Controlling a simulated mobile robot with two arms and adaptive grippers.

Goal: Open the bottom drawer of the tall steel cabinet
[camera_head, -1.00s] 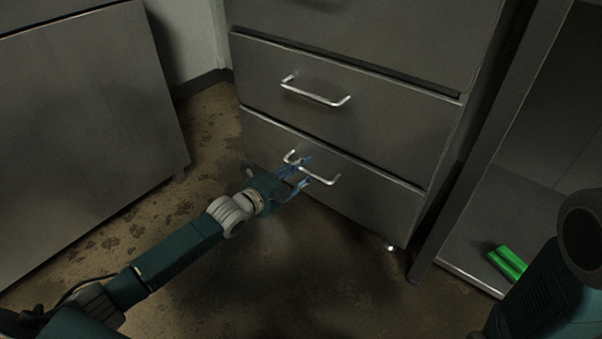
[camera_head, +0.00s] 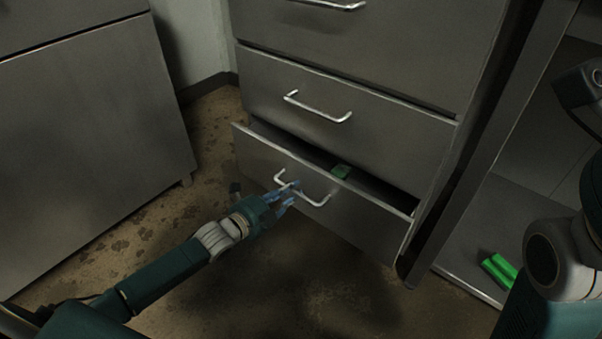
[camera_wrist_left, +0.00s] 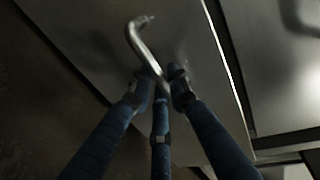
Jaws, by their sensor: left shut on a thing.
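The tall steel cabinet (camera_head: 345,75) stands ahead in the head view, with several drawer fronts. Its bottom drawer (camera_head: 370,215) is partly pulled out, with a dark gap above its front and a small green thing (camera_head: 341,171) inside. My left gripper (camera_head: 287,193) is shut on the bottom drawer's bar handle (camera_head: 318,203). In the left wrist view the blue fingers (camera_wrist_left: 160,90) close around the handle (camera_wrist_left: 143,48), hiding part of it. My right arm shows at the right edge of the head view, but its gripper is out of view.
A steel cabinet (camera_head: 90,140) stands at the left, with stained floor (camera_head: 150,225) between. An open compartment (camera_head: 490,220) at the right holds a bright green object (camera_head: 498,268). Floor in front of the drawer is clear apart from my arm.

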